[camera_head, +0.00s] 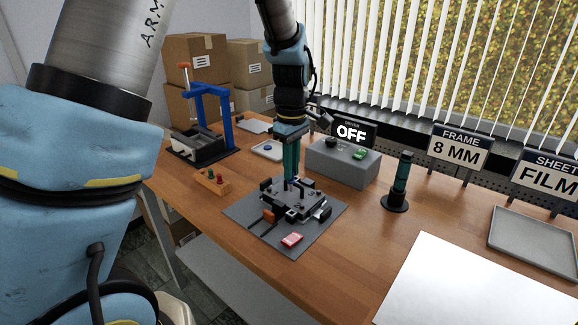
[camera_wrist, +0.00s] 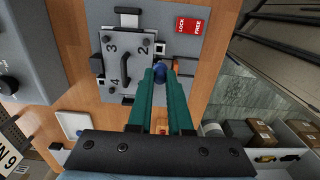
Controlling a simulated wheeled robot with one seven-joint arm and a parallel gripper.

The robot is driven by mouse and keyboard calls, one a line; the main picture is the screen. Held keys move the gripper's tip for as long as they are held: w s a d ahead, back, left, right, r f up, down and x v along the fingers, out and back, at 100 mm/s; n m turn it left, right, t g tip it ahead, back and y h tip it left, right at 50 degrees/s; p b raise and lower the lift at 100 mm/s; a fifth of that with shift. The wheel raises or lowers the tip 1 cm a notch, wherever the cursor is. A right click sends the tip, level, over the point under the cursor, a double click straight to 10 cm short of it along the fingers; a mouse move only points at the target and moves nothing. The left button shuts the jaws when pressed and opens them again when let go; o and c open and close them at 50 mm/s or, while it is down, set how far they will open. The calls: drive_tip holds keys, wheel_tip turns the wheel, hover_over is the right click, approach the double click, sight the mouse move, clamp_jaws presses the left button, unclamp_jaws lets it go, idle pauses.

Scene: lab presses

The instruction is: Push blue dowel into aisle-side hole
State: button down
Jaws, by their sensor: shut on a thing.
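My gripper (camera_head: 290,180) points straight down over the dark fixture, its two long green fingers close together. In the wrist view its fingertips (camera_wrist: 160,74) are shut on the blue dowel (camera_wrist: 160,70), whose round end shows between them. The dowel is at the lower right corner of the fixture's light plate (camera_wrist: 115,66), which has a dark handle and the marks 2, 3 and 4. The fingers hide that corner and its hole, so I cannot tell how deep the dowel sits. In the head view the fingers hide the dowel. The grey baseplate (camera_head: 245,212) lies under the fixture.
A red LOCK/FREE label (camera_head: 291,240) lies on the baseplate. A wooden peg block (camera_head: 212,181) and white dish (camera_head: 267,149) stand left, before a blue press (camera_head: 222,115). A grey switch box (camera_head: 342,163) and dark green cylinder (camera_head: 402,175) stand behind and right.

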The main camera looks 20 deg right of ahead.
drive_tip(key=shift+s+d, duration=0.1)
idle(0.4)
drive_tip(key=shift+f+b, duration=1.45)
drive_tip(key=shift+f, duration=1.5)
drive_tip(key=shift+p, duration=0.6)
drive_tip(key=shift+f+b, duration=1.2)
drive_tip(key=shift+f, duration=0.9)
drive_tip(key=c, duration=0.8)
unclamp_jaws()
drive_tip(key=shift+o, duration=0.2)
drive_tip(key=shift+r, duration=0.15)
wheel_tip(320, 180, up, 11)
drive_tip(key=shift+f+b, duration=0.15)
drive_tip(key=shift+b, duration=0.85)
